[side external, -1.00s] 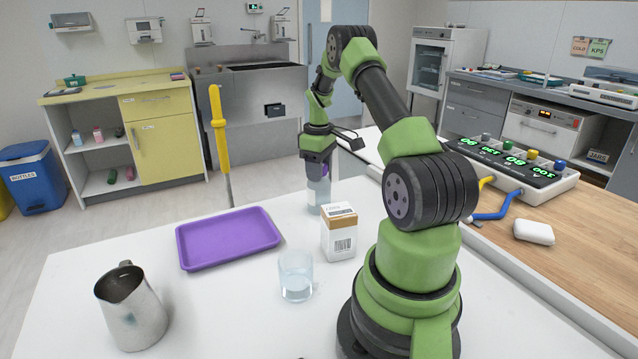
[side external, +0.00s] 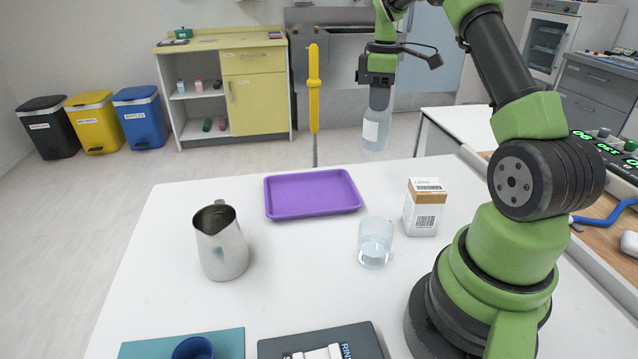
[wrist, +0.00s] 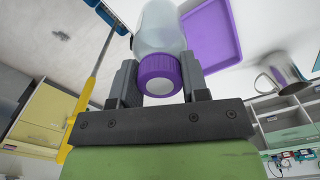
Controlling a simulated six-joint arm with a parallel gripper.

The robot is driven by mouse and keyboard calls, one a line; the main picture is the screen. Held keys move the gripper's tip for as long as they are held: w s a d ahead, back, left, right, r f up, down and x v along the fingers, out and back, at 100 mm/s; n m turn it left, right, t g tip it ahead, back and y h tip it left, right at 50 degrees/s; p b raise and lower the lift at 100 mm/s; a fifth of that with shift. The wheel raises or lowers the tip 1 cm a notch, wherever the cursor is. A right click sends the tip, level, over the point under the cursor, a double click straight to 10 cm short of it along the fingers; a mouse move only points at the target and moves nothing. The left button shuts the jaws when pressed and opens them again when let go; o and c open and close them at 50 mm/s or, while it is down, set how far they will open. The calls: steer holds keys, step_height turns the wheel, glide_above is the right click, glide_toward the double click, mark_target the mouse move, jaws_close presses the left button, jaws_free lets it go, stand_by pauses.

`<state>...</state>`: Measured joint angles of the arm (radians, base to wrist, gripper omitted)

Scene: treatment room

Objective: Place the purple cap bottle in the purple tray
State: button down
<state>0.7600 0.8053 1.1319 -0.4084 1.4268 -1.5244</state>
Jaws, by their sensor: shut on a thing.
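My gripper (side external: 377,82) is shut on the purple cap bottle (side external: 376,128), holding it upright in the air above and behind the table's far edge in the side external view. The bottle is clear with a white label. Its purple cap (wrist: 160,76) shows between the two fingers in the wrist view; the fingers hide it in the side external view. The purple tray (side external: 312,193) lies flat and empty on the white table, to the left of and lower than the bottle. The tray also shows in the wrist view (wrist: 212,32), beside the bottle.
A white and brown carton (side external: 424,212) and a clear glass (side external: 375,243) stand right of the tray. A metal jug (side external: 221,244) stands to its left. A yellow-handled upright tool (side external: 314,85) rises behind the tray. A blue cup (side external: 193,349) is at the front.

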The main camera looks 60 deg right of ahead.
steer(key=w+a+n, duration=0.9)
steer(key=a+n, duration=0.1)
steer(key=a, duration=0.3)
step_height(320, 180, down, 10)
steer(key=shift+r, duration=0.2)
steer(key=shift+f, duration=0.1)
steer(key=c, duration=0.6)
jaws_free()
steer(key=shift+s, duration=0.1)
